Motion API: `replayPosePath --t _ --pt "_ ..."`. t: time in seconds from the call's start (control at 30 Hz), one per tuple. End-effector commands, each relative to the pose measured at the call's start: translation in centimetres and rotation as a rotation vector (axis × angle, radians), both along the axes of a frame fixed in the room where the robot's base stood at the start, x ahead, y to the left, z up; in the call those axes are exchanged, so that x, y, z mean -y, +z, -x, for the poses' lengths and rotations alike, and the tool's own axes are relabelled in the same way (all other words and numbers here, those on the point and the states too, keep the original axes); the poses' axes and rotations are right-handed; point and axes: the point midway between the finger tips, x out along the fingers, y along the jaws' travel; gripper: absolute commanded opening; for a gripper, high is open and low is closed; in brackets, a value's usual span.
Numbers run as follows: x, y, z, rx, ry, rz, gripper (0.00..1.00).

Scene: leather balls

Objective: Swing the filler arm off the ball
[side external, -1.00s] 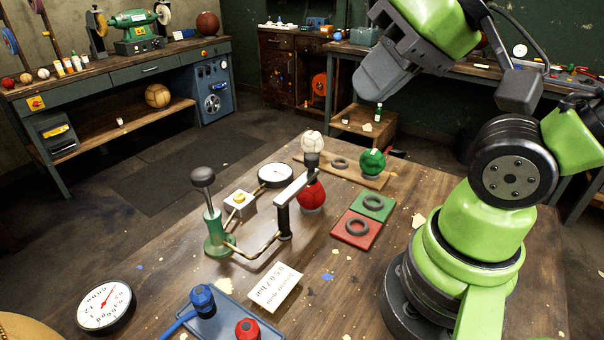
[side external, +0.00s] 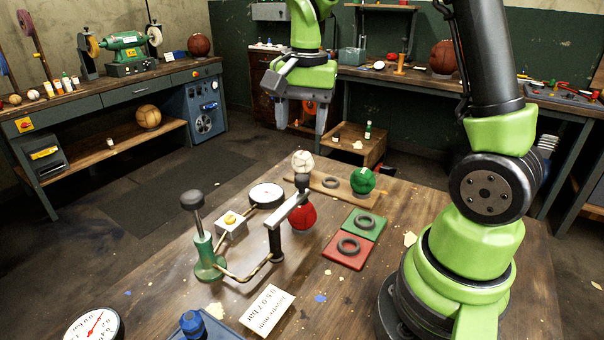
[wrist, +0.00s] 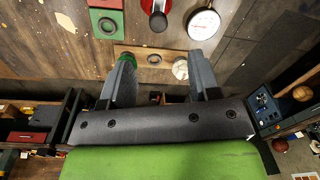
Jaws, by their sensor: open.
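The filler arm (side external: 292,207) is a silver bar on a dark upright post, with a black knob at its end. It reaches over the red ball (side external: 302,218), and its end is at the ball's top. In the wrist view, the red ball (wrist: 147,6) is at the top edge, with the arm's black end (wrist: 158,22) in front of it. My gripper (side external: 301,123) is open, empty and pointing down, apart from the filler arm, above and beyond the far table edge in the side view. Its fingers (wrist: 163,58) frame the wooden rack in the wrist view.
The rack (side external: 335,188) holds a white ball (side external: 302,161) and a green ball (side external: 362,180). A gauge (side external: 266,195), yellow-button box (side external: 231,224) and green pump (side external: 207,256) stand left of the filler. Green (side external: 364,225) and red (side external: 343,253) pads with rings lie right.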

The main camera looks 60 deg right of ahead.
Motion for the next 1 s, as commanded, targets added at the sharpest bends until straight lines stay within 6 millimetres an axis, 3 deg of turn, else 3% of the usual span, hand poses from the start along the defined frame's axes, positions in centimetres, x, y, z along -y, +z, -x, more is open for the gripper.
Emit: replayPosePath --t 0.13,0.37,0.7,1.0 --pt "1.2 -1.7 -0.7 -0.051 -0.073 -0.002 0.56" --pt "1.3 -4.2 -0.7 -0.065 -0.084 -0.003 0.56" --pt "1.3 -10.2 -0.7 -0.064 -0.082 -0.003 0.56" --pt "1.3 -11.9 -0.7 -0.059 -0.082 -0.002 0.56"
